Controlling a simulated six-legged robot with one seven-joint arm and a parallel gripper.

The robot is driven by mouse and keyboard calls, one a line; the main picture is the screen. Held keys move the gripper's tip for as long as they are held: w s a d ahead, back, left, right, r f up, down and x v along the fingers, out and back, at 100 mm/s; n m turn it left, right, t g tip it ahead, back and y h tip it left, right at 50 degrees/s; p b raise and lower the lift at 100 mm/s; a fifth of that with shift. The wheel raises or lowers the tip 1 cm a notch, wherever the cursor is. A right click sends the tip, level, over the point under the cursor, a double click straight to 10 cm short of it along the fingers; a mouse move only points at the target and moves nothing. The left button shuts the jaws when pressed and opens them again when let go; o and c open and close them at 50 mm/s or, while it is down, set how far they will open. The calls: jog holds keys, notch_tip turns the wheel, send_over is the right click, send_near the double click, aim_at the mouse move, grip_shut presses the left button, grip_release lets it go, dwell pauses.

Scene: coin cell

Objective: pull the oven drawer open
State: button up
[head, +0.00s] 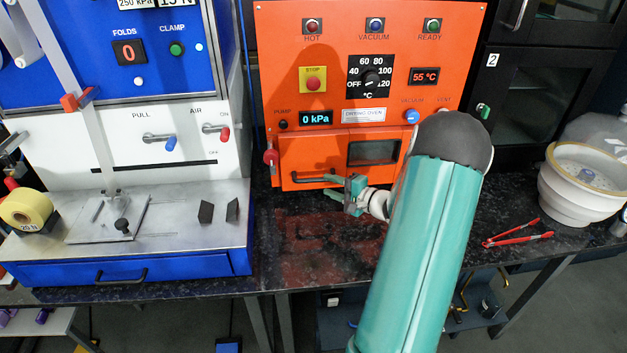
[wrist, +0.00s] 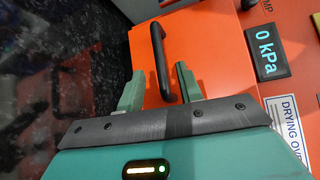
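The orange drying oven (head: 270,70) stands at the back middle. Its drawer front (head: 300,153) is low on the oven and looks flush with it. A black bar handle (head: 300,179) runs along the drawer front's lower part and also shows in the wrist view (wrist: 158,45). My teal gripper (head: 338,184) is in front of the handle's right end. In the wrist view my gripper (wrist: 159,82) is open, with one finger on each side of the handle's near end. Gaps show between the fingers and the bar. My arm hides the oven's lower right.
A blue and white folding machine (head: 200,220) with its own blue drawer (head: 180,268) stands at left. Red tongs (head: 518,238) and a white bowl (head: 575,205) lie at right. Dark counter (head: 310,240) is clear before the oven.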

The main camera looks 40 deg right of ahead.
aim_at(318, 181)
jog(key=x, duration=0.6)
jog(key=shift+w, duration=0.2)
grip_shut()
